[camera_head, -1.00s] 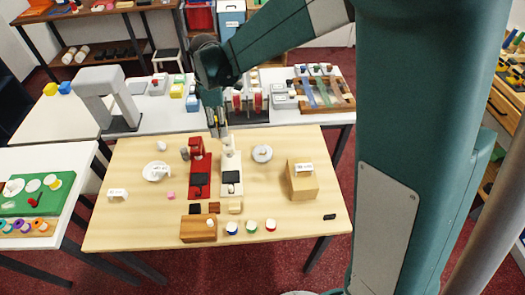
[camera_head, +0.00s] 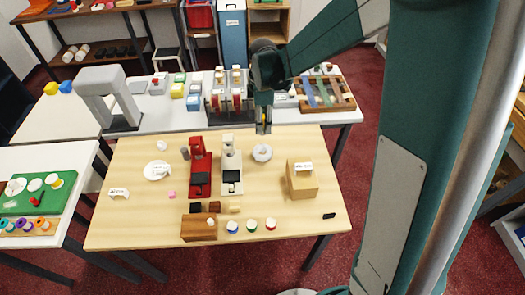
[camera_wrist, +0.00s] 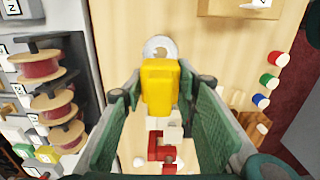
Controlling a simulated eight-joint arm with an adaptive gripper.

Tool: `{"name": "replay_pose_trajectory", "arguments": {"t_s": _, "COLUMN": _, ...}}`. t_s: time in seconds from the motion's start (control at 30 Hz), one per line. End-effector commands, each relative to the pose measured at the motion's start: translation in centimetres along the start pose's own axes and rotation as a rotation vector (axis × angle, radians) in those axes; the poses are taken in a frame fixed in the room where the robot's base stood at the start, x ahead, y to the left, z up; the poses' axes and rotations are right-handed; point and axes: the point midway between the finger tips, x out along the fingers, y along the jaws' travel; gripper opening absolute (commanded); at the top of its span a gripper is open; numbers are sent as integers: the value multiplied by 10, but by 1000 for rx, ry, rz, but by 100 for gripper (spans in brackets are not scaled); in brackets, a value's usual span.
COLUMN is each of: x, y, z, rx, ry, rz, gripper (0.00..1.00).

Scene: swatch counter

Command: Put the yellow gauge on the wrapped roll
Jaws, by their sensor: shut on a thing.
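My gripper (camera_head: 263,128) is shut on the yellow gauge (camera_wrist: 160,86), a yellow block held between the fingertips in the wrist view. In the head view the gauge is mostly hidden by the fingers. A pale round roll (camera_head: 262,153) with a grey centre, which looks like the wrapped roll, lies on the wooden table just below my fingertips in the head view. In the wrist view the roll (camera_wrist: 160,46) shows just beyond the gauge, which covers its near edge. The gauge appears held above the table, apart from the roll; the exact height is hard to tell.
A red device (camera_head: 198,165) and a white device (camera_head: 229,165) stand left of the roll. A cardboard box (camera_head: 301,182) stands to its right. A rack of red spools (camera_head: 234,104) is on the white counter behind. The wood around the roll is fairly clear.

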Motion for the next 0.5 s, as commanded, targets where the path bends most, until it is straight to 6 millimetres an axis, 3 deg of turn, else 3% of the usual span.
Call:
{"name": "replay_pose_trajectory", "arguments": {"t_s": 0.2, "x": 16, "y": 0, "z": 0, "rx": 0, "ry": 0, "rz": 0, "gripper": 16}}
{"name": "replay_pose_trajectory", "arguments": {"t_s": 0.5, "x": 17, "y": 0, "z": 0, "rx": 0, "ry": 0, "rz": 0, "gripper": 16}}
